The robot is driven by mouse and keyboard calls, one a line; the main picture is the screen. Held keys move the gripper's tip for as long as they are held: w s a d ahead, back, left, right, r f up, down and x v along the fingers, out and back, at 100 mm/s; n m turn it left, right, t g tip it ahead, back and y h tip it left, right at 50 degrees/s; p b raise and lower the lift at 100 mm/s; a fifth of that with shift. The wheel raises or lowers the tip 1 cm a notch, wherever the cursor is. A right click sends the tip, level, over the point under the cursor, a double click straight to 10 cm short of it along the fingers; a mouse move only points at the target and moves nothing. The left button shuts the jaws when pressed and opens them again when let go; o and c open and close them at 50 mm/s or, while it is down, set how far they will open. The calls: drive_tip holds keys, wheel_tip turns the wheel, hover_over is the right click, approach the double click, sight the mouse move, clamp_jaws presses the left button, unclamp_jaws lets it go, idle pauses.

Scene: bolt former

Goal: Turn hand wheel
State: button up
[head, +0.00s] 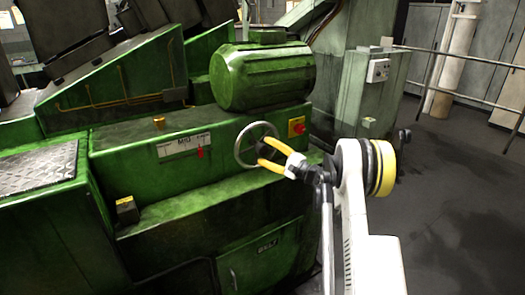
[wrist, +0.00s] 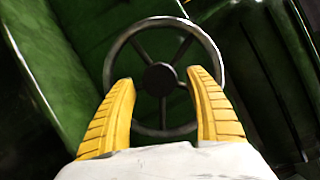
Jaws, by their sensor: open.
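The hand wheel (head: 241,155) is a grey ring with thin spokes on the front face of the green machine, right of the middle. In the wrist view the hand wheel (wrist: 210,52) fills the upper middle, with a dark round hub. My gripper (head: 262,152) has yellow fingers and is in front of the wheel, at its right side in the head view. In the wrist view my open gripper (wrist: 165,95) has one finger on each side of the wheel's lower half. Nothing is held. I cannot tell whether the fingers touch the rim.
A green motor (head: 262,76) sits above the wheel. A red switch on a yellow plate (head: 297,126) is just right of the wheel. A green ledge (head: 190,210) juts out below. A grey control cabinet (head: 372,85) stands behind. The floor (head: 450,200) at the right is clear.

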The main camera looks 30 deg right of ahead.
drive_tip(key=v, duration=1)
drive_tip(key=shift+s, duration=0.25)
drive_tip(key=shift+d, duration=0.1)
idle(1.1)
